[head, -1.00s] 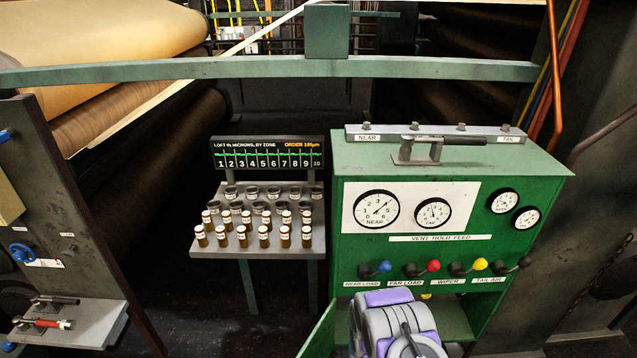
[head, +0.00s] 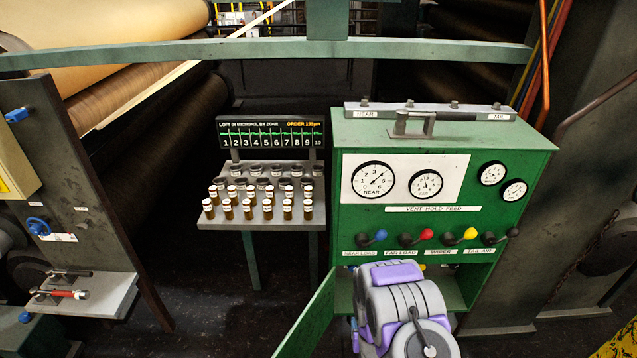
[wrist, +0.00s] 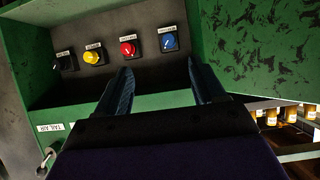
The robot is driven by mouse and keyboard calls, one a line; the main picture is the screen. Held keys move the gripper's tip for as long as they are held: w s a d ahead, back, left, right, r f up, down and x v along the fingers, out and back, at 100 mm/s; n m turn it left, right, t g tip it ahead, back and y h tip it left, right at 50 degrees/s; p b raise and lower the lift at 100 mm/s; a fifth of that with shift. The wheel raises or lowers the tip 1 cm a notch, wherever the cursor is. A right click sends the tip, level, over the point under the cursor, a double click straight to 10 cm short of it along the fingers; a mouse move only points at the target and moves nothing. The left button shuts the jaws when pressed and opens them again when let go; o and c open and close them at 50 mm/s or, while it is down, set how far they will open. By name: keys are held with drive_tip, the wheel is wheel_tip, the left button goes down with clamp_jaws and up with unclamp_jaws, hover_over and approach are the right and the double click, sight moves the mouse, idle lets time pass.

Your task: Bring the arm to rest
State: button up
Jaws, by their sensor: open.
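My gripper (wrist: 165,88) shows in the wrist view with its two dark fingers apart and nothing between them. It faces the recess of the green cabinet, with the blue knob (wrist: 168,42), red knob (wrist: 127,49) and yellow knob (wrist: 93,58) beyond the fingertips. In the head view my grey and purple arm (head: 405,300) is folded low in front of the green cabinet (head: 545,160). The gripper itself does not show in the head view.
An open green door (head: 308,318) stands left of my arm. A grey shelf (head: 262,238) with several brown vials is left of the cabinet. A side panel with a small ledge (head: 105,298) is at far left. A green rail (head: 250,50) crosses the back.

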drive_tip(key=s+r+g, duration=0.3)
drive_tip(key=r, duration=0.7)
drive_tip(key=s+r+g, duration=0.3)
drive_tip(key=r+g, duration=0.1)
drive_tip(key=r, duration=0.7)
drive_tip(key=s+r+g, duration=0.2)
drive_tip(key=s+r, duration=0.4)
drive_tip(key=s, duration=0.4)
drive_tip(key=s+r+g, duration=0.2)
drive_tip(key=s+r, duration=0.4)
drive_tip(key=s, duration=0.5)
drive_tip(key=s+r+g, duration=0.3)
drive_tip(key=s+r, duration=0.3)
drive_tip(key=s, duration=0.5)
drive_tip(key=shift+a+r, duration=0.4)
